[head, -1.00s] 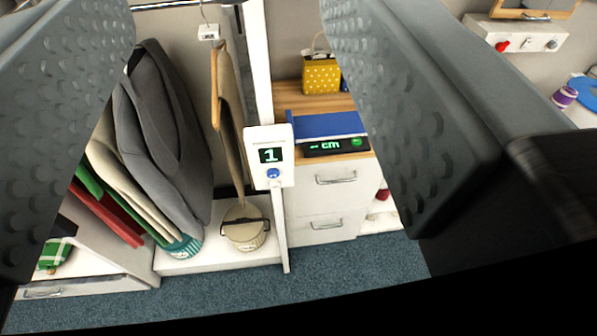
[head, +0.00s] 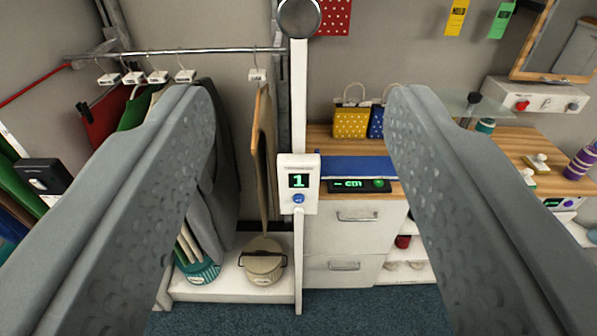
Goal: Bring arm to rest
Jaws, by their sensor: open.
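My gripper (head: 300,100) is open, with its two grey textured fingers wide apart at the left and right of the head view. Nothing is between the fingertips. Behind the gap stands a white post with a box (head: 298,182) that shows a green "1" above a blue button. The fingers hide part of the hanging clothes and part of the counter.
Clothes (head: 215,200) hang from a metal rail (head: 190,51) at the left. A lidded beige basket (head: 262,262) stands on a white low shelf. A white drawer cabinet (head: 345,240) holds a blue board (head: 350,167) and a yellow dotted bag (head: 350,122). A mirror (head: 566,45) hangs at the right.

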